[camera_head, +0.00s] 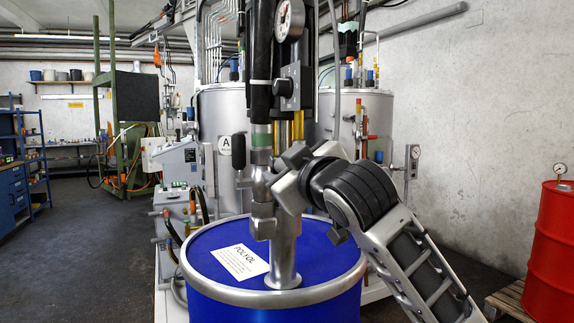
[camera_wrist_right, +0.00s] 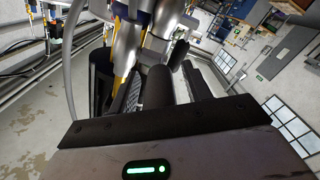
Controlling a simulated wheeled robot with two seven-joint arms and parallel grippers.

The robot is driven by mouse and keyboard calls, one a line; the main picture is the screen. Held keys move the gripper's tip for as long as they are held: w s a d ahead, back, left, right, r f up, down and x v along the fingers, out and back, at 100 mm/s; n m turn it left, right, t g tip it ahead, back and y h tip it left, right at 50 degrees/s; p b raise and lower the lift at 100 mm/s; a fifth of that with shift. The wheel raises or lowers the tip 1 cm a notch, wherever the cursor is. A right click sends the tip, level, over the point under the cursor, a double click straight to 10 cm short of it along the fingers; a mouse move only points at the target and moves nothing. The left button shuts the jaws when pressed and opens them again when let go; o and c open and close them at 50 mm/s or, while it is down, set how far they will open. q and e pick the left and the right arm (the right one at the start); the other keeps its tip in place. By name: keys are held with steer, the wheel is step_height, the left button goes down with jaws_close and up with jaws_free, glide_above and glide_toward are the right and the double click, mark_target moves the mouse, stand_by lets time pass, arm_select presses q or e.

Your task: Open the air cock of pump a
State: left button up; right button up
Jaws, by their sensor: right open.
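The pump (camera_head: 261,190) stands upright on the blue drum (camera_head: 230,295), with a round pressure gauge (camera_head: 289,19) at its top. A grey block with a dark knob (camera_head: 288,88) sits on the pump's side below the gauge. A black handle (camera_head: 238,150) sticks out at the pump's left. I cannot tell for sure which part is the air cock. My right gripper (camera_head: 285,183) reaches in from the right, close to the pump's lower body. In the wrist view its jaws (camera_wrist_right: 165,90) are apart, with a dark cylindrical part between or behind them. Contact is unclear. My left gripper is not in view.
Large silver tanks (camera_head: 218,110) stand behind the pump, one with an "A" sign (camera_head: 225,145). A grey control box (camera_head: 180,162) stands at the left. A red drum (camera_head: 552,250) stands on a pallet at the right. Floor (camera_head: 75,240) is clear at left.

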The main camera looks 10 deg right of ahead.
jaws_close()
steer(key=f+t+b, duration=0.1)
steer(key=b, duration=0.1)
steer(key=shift+f+b, duration=0.1)
steer(key=shift+b, duration=0.3)
steer(key=f+t+b, duration=0.1)
steer(key=b, duration=0.1)
steer(key=shift+y+b, duration=0.35)
steer(key=shift+y, duration=0.05)
arm_select(q)
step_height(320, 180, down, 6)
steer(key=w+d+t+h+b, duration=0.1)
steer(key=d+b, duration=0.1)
steer(key=b, duration=0.6)
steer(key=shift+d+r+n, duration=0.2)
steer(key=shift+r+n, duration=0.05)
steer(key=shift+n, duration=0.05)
arm_select(e)
steer(key=t, duration=0.2)
steer(key=w+f+t+y, duration=0.1)
steer(key=t, duration=0.1)
steer(key=shift+a+f+t, duration=0.2)
steer(key=shift+t, duration=0.1)
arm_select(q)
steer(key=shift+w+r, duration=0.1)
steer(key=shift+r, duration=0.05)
arm_select(e)
steer(key=shift+r, duration=0.1)
